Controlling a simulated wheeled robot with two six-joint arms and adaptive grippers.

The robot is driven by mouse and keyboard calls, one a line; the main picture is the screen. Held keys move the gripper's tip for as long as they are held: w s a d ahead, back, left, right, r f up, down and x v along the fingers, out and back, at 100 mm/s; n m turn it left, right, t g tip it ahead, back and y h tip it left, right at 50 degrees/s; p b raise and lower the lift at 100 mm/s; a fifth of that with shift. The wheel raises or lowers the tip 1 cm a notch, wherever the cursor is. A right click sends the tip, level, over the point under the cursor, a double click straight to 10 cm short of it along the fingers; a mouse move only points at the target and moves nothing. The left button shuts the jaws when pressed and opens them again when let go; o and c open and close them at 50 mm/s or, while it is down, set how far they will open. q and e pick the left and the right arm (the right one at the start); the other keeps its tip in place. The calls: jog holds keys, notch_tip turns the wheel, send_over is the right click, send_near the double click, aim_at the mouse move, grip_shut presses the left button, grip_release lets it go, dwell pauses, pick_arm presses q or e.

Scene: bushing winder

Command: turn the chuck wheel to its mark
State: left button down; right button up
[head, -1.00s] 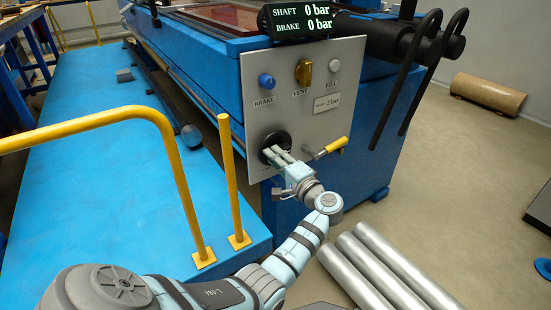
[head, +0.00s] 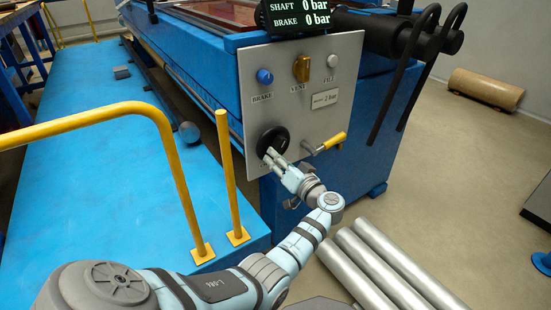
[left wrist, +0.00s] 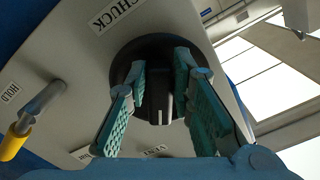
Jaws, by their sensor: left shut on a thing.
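The chuck wheel (head: 273,138) is a black round knob low on the grey panel. My left gripper (head: 271,156) reaches it from the front and is shut on it, covering its lower part. In the left wrist view, the green pads of my left gripper (left wrist: 160,88) stand on both sides of the wheel's raised black grip bar (left wrist: 158,62). A white line shows on the bar's front end, with another short light mark beside it. The CHUCK label (left wrist: 117,12) is beside the wheel. My right gripper is out of view.
A yellow-handled lever (head: 331,142) sits right of the wheel, close to my gripper. Above are the blue BRAKE knob (head: 265,76), yellow VENT knob (head: 302,68) and white FILL button (head: 332,61). The display (head: 298,16) reads 0 bar twice. Metal tubes (head: 370,262) lie below.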

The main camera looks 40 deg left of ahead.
pick_arm(q)
jog(key=shift+w+d+f+n, duration=0.1)
jog(key=shift+w+n, duration=0.15)
jog(key=shift+n, duration=0.8)
jog(key=shift+w+d+f+n, duration=0.1)
jog(key=shift+w+n, duration=0.1)
jog(key=shift+n, duration=0.9)
jog(key=shift+w+d+f+n, duration=0.1)
jog(key=shift+w+n, duration=0.15)
jog(key=shift+n, duration=0.8)
jog(key=shift+r, duration=0.1)
jog(key=c, duration=1.4)
grip_release()
jog(key=v, duration=0.7)
jog(key=shift+d, duration=0.2)
